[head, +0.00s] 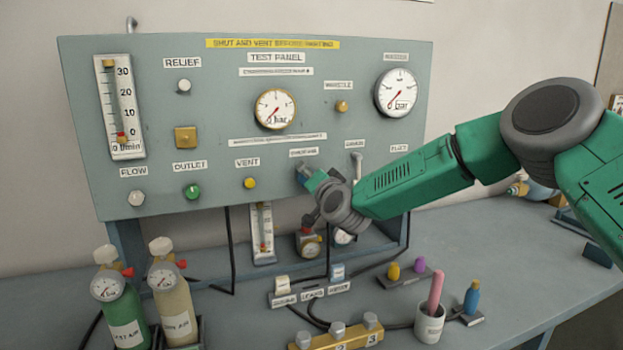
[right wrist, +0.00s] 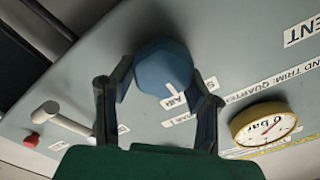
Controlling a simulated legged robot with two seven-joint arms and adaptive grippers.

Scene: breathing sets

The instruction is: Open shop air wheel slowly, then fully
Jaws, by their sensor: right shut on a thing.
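The shop air wheel is a blue faceted knob (right wrist: 164,68) with a white pointer line, on the grey test panel (head: 120,185). My right gripper (head: 312,180) is at the lower middle of the panel, under a small label. In the right wrist view my right gripper (right wrist: 161,84) has one dark finger on each side of the knob and is shut on it. In the head view the gripper hides most of the wheel. The label beside it is partly covered by a finger in the wrist view. My left gripper is not in view.
Round gauges (head: 276,109) sit on the panel above. A grey-white lever (head: 357,163) stands just right of the wheel. Two bottles with gauges (head: 122,310) stand at the front left. A cup with a pink item (head: 430,323) and a small blue bottle (head: 472,297) stand at the front right.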

